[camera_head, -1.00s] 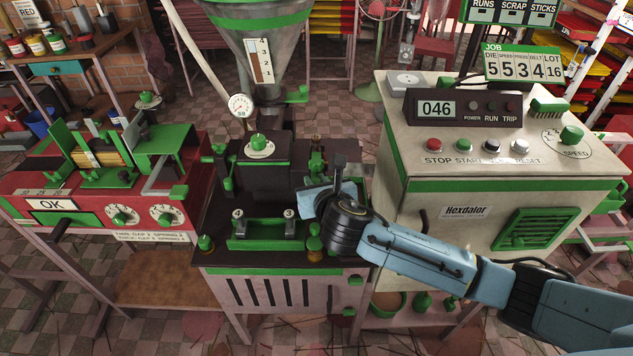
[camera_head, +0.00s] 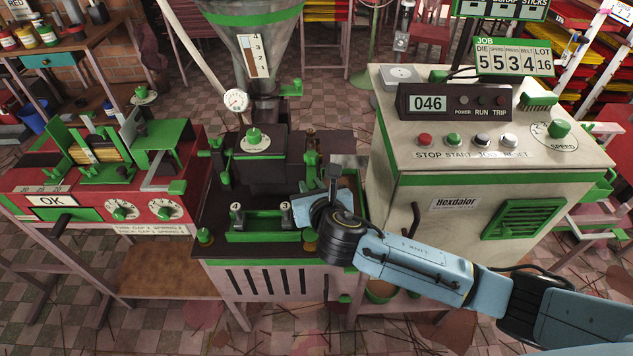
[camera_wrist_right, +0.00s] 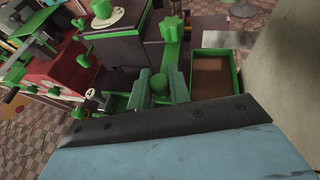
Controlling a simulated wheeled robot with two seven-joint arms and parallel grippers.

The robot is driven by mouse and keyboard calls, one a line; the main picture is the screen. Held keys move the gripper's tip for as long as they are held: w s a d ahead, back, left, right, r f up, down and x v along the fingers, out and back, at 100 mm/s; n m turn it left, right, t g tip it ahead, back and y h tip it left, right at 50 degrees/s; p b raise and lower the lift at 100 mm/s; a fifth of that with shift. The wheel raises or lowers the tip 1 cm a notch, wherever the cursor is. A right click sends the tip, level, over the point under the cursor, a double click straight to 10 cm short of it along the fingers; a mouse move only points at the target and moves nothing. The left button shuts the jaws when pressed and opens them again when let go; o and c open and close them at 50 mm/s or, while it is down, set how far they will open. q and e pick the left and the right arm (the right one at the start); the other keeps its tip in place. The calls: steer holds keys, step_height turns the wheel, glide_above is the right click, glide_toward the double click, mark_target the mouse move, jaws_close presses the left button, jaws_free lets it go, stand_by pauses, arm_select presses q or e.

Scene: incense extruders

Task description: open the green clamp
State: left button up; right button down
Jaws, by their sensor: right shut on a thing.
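A green clamp piece (camera_head: 312,162) with a lobed top stands at the right side of the dark extruder block; it also shows in the right wrist view (camera_wrist_right: 172,30). A green knob (camera_head: 310,236) on a brass base sits at the front right corner of the black top, mostly hidden by my right gripper (camera_head: 306,218). In the right wrist view my right gripper (camera_wrist_right: 160,86) has its fingers on both sides of this green knob (camera_wrist_right: 158,84), shut on it. I cannot tell whether this knob is part of the clamp. My left gripper is not in view.
A green rack (camera_head: 262,236) with numbered weights stands left of my right gripper. A green-edged open tray (camera_wrist_right: 215,66) lies to the right of the clamp. The cream control cabinet (camera_head: 440,205) rises close on the right; the red machine (camera_head: 95,185) is at left.

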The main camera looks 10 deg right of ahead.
steer(key=c, duration=1.3)
jaws_free()
steer(key=shift+c, duration=0.2)
steer(key=shift+o, duration=0.2)
steer(key=a+p+v, duration=0.1)
steer(key=p+v, duration=0.1)
steer(key=v, duration=1.1)
steer(key=shift+s+d, duration=0.2)
steer(key=shift+d, duration=0.25)
